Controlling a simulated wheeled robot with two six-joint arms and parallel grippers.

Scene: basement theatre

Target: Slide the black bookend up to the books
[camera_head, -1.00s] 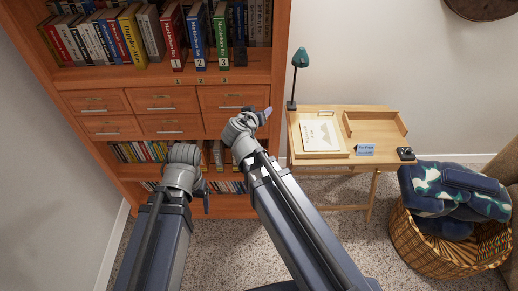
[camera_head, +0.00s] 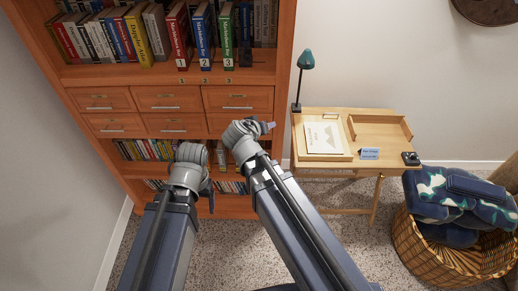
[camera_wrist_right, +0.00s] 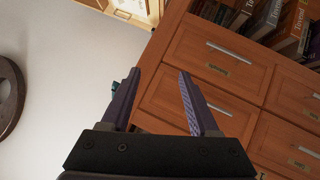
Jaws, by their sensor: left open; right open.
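The black bookend (camera_head: 246,58) stands upright on the open shelf, to the right of the numbered books. The red book 1 (camera_head: 179,35), blue book 2 (camera_head: 203,37) and green book 3 (camera_head: 226,38) stand together on that shelf. The bookend is close to the green book; whether they touch is too small to tell. My left gripper (camera_head: 211,202) hangs low before the lower shelves, away from the bookend. My right gripper (camera_head: 270,126) is before the drawers, below the bookend. In the right wrist view its jaws (camera_wrist_right: 158,75) are apart with nothing between them.
The orange wooden bookcase (camera_head: 190,76) has drawers under the shelf and more books above and below. A small desk (camera_head: 340,170) stands to its right with a green lamp (camera_head: 306,60). A wicker basket (camera_head: 440,255) of blue cloth sits at the right.

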